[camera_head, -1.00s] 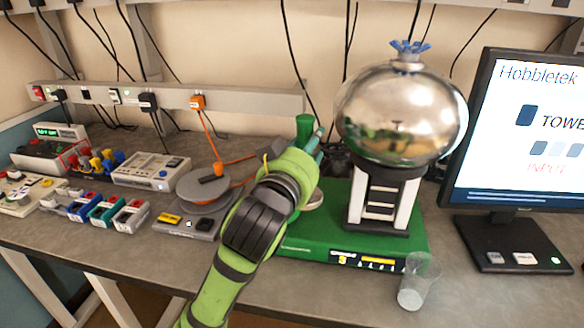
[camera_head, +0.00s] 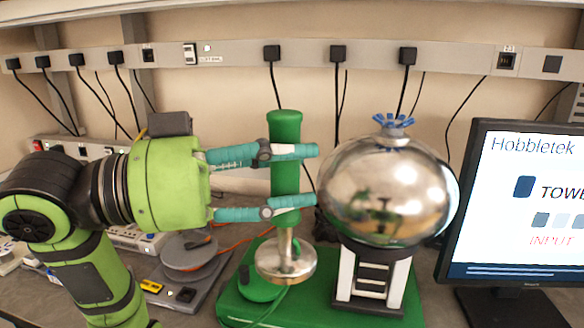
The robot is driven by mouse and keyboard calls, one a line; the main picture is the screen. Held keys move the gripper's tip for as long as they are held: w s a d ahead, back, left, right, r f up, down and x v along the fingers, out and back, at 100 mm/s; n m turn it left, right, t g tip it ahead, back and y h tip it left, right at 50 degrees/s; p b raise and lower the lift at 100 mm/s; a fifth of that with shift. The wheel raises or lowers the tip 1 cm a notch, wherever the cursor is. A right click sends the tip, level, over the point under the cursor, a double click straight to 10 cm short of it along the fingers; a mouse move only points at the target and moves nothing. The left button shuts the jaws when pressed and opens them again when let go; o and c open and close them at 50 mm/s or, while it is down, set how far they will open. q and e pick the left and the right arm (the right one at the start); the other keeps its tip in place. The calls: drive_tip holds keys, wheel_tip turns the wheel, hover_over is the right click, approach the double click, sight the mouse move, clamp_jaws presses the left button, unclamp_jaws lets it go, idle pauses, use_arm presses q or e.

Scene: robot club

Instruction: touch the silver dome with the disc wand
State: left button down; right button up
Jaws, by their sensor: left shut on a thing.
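The disc wand has a green handle (camera_head: 285,185) and a round silver disc at its lower end. My left gripper (camera_head: 309,176) is shut on the handle, its teal fingers crossing it from the left. The wand is upright, disc down, over the left part of the green base (camera_head: 400,310). The silver dome (camera_head: 385,190) is a shiny ball with a blue crown on a black and white stand, just right of the wand. The disc shows a gap to the dome in the picture. The fingertips show close to the dome's left edge; contact is unclear. My right gripper is not in view.
A monitor (camera_head: 520,210) stands close to the right of the dome. A grey device with a round plate (camera_head: 190,252) lies left of the base, partly behind my arm. A power strip (camera_head: 440,60) with hanging black cables runs along the wall.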

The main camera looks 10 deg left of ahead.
use_arm(q)
drive_tip(key=shift+s+r, duration=0.1)
drive_tip(key=shift+s, duration=0.05)
drive_tip(key=w+d, duration=0.3)
drive_tip(key=w, duration=0.3)
drive_tip(key=shift+w+d, duration=0.2)
drive_tip(key=shift+d, duration=0.1)
drive_tip(key=shift+w+d, duration=0.35)
drive_tip(key=shift+w, duration=0.3)
drive_tip(key=shift+w+d, duration=0.3)
drive_tip(key=shift+w, duration=0.3)
idle(1.4)
drive_tip(key=shift+s+a, duration=0.1)
drive_tip(key=shift+s, duration=0.05)
drive_tip(key=s+a, duration=0.3)
drive_tip(key=s, duration=0.2)
drive_tip(key=shift+s, duration=0.4)
